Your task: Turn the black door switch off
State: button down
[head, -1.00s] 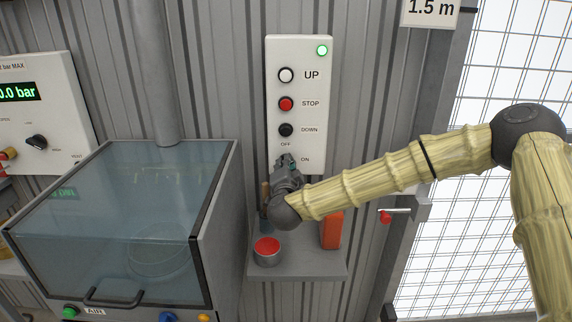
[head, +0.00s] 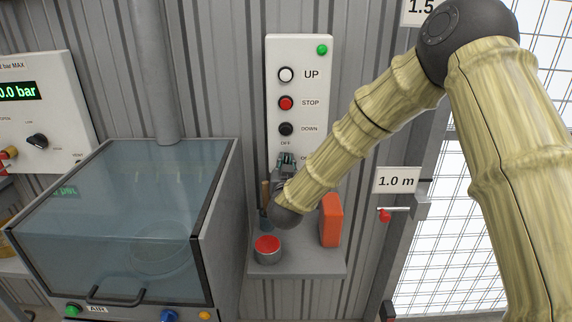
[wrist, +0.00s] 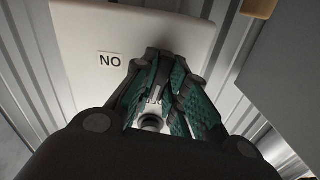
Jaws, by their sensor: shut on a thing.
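The white control panel (head: 300,60) on the wall carries UP, STOP and DOWN buttons and, below them, the OFF and ON labels of the door switch. My gripper (head: 286,160) is at that switch, just below the OFF label, and covers the black knob. In the wrist view my gripper (wrist: 160,85) has its fingers drawn together against the panel (wrist: 85,35), beside an upside-down ON label (wrist: 109,60). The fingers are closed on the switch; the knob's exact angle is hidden. The green lamp (head: 322,49) at the panel's top right looks plain green, without a bright centre.
Below the panel a grey shelf (head: 305,268) holds a red-topped tin (head: 267,250) and an orange container (head: 331,220). A glass-lidded cabinet (head: 120,220) stands left.

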jog(key=shift+f+n, duration=0.1)
jog(key=shift+n, duration=0.6)
jog(key=c, duration=1.4)
grip_release()
jog(key=shift+c, duration=0.2)
jog(key=shift+s, duration=0.1)
jog(key=s, duration=1.2)
jog(key=shift+d, duration=0.2)
jog(key=shift+d, duration=0.1)
